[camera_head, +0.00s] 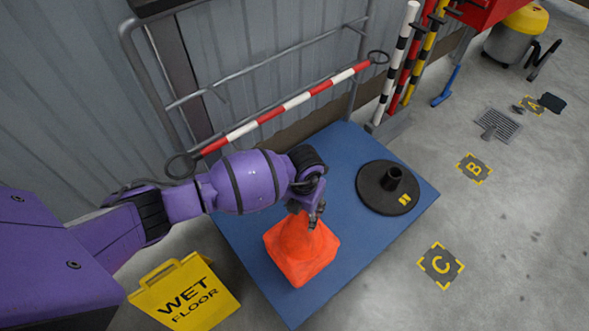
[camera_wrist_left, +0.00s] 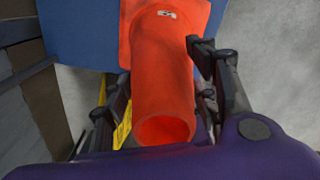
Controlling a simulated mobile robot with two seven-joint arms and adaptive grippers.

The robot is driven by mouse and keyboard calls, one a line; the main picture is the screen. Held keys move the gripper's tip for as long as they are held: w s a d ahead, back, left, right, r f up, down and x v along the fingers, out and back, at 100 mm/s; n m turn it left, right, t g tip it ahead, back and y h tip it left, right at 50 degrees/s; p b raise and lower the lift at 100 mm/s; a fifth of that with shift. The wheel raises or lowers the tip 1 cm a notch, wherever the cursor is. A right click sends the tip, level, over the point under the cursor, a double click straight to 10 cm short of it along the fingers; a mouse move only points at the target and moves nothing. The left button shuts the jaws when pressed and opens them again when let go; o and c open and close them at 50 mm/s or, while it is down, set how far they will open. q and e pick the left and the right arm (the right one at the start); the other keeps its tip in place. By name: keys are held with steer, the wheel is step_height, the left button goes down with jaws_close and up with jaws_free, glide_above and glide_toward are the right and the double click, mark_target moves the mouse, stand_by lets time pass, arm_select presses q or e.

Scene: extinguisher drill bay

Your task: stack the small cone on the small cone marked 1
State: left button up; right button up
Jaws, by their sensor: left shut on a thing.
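An orange cone (camera_head: 302,262) with a square base is at the blue mat (camera_head: 352,148), upright or nearly so. My left gripper (camera_head: 314,212) is at its top. In the left wrist view the cone (camera_wrist_left: 162,75) lies between the fingers, its round open top toward the camera, and the left gripper (camera_wrist_left: 165,100) is shut on it. My right gripper is not in view.
A black round base (camera_head: 375,200) with a short post sits on the mat, right of the cone. A yellow wet-floor sign (camera_head: 184,296) stands in front, at left. A rail with a red-white bar (camera_head: 270,113) stands behind. Floor with markers (camera_head: 441,265) is clear at right.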

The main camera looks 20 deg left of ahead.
arm_select(q)
steer(key=shift+w+f+b, duration=0.2)
steer(key=shift+f+b, duration=1.75)
steer(key=shift+f, duration=1)
steer(key=o, duration=1.8)
steer(key=shift+r, duration=0.1)
step_height(320, 180, up, 12)
steer(key=shift+f, duration=0.1)
